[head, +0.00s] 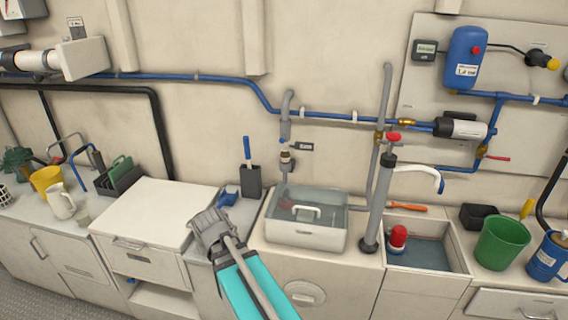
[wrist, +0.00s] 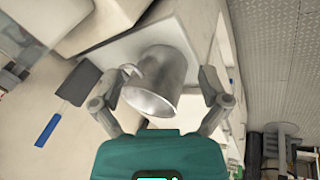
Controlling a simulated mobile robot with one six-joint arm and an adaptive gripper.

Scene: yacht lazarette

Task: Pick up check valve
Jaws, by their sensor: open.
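I cannot pick out a check valve with certainty in either view. A small brass-and-grey fitting (head: 287,158) sits on the grey vertical pipe above the clear-lidded box, beside a small dark label. My gripper (head: 208,228) is over the counter, between the white lidded chest and that box. In the wrist view my gripper (wrist: 158,95) is open, with its fingers apart on either side of a grey metal mug (wrist: 160,85). The mug is tilted in the picture with its mouth towards me. I cannot tell whether a finger touches it.
A dark holder (head: 250,183) with a blue-handled brush (head: 247,150) stands behind my gripper. The white chest (head: 155,212) is to the left. The clear-lidded box (head: 305,232), a grey hand pump (head: 376,205) and a sink (head: 420,253) are to the right.

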